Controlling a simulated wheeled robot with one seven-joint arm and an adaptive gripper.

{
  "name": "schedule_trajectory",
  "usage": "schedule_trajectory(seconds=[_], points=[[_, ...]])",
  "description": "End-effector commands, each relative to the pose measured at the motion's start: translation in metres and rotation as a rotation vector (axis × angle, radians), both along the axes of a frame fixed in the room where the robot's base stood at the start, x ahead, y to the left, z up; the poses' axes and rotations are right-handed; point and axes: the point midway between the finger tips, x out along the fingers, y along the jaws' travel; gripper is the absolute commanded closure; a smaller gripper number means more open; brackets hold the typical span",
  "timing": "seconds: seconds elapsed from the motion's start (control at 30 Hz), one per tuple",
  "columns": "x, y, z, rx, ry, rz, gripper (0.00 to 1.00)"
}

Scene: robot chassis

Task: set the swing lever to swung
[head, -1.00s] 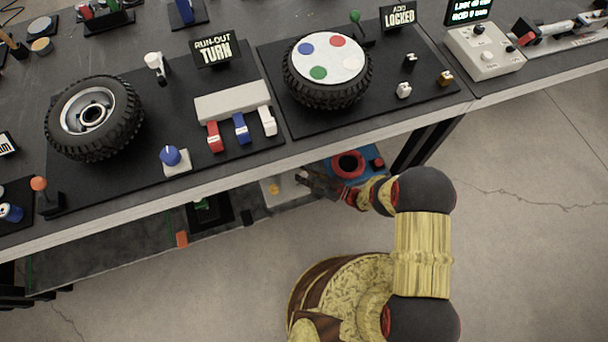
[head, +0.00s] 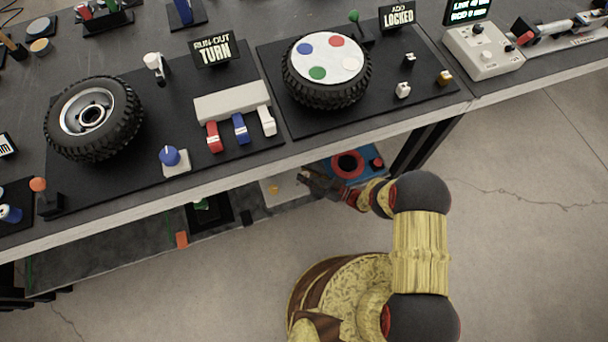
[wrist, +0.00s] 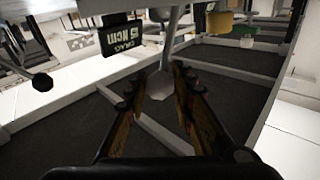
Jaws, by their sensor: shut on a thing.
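A grey lever (wrist: 160,84) with a wide faceted end shows in the wrist view. It runs up from between my fingers toward the top of the picture; I take it to be the swing lever. My gripper (wrist: 169,68) is closed around it, with one finger on each side. In the head view my gripper (head: 304,178) is low, beside the front edge of the table and over the lower shelf level. The lever cannot be made out there.
In the head view the table (head: 225,178) overhangs a lower level with a blue-and-red unit (head: 376,163). Open floor lies right.

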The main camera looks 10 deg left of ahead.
Motion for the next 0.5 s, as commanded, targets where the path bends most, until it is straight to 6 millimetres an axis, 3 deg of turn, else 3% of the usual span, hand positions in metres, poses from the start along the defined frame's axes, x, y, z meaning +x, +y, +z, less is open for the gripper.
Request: schedule_trajectory(seconds=[0.5], points=[[0.0036, -0.0054, -0.0034, 0.063, 0.039, -0.001, 1.0]])
